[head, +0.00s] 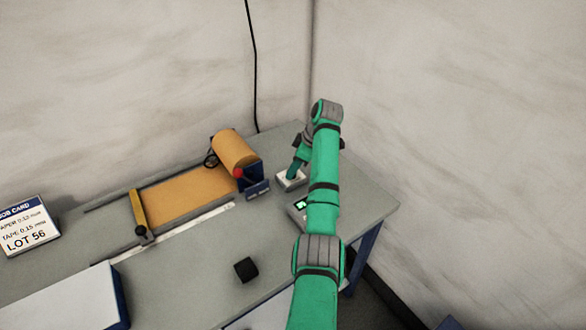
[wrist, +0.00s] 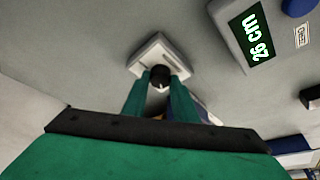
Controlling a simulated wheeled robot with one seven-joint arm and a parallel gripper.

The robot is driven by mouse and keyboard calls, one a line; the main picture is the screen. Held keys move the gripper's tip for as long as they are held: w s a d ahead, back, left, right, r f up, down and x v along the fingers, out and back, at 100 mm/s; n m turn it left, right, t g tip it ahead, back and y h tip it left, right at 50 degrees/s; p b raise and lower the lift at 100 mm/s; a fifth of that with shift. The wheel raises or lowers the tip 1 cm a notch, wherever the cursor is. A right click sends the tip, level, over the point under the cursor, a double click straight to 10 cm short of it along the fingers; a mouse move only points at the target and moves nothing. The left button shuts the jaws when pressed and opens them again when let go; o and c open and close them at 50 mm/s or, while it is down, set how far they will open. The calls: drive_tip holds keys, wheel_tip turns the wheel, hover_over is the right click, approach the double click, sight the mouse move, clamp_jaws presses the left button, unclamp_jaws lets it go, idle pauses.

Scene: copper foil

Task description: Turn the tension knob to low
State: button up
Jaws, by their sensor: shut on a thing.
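The tension knob (wrist: 159,74) is a small black round knob on a small white box (wrist: 148,50). The box also shows in the head view (head: 291,182), at the back right of the bench. My gripper (wrist: 160,88) is shut on the knob, with one green finger on each side of it. A small pale mark shows on the knob's lower side in the wrist view; I cannot read a setting from it. In the head view my gripper (head: 297,168) comes down onto the box, and the knob itself is hidden there.
A black cube (head: 246,270) lies in front. The wall is close behind.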

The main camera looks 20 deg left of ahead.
drive_tip(key=o, duration=1)
drive_tip(key=v, duration=1)
drive_tip(key=shift+d+r, duration=0.15)
drive_tip(key=shift+r, duration=0.25)
drive_tip(key=shift+w, duration=0.1)
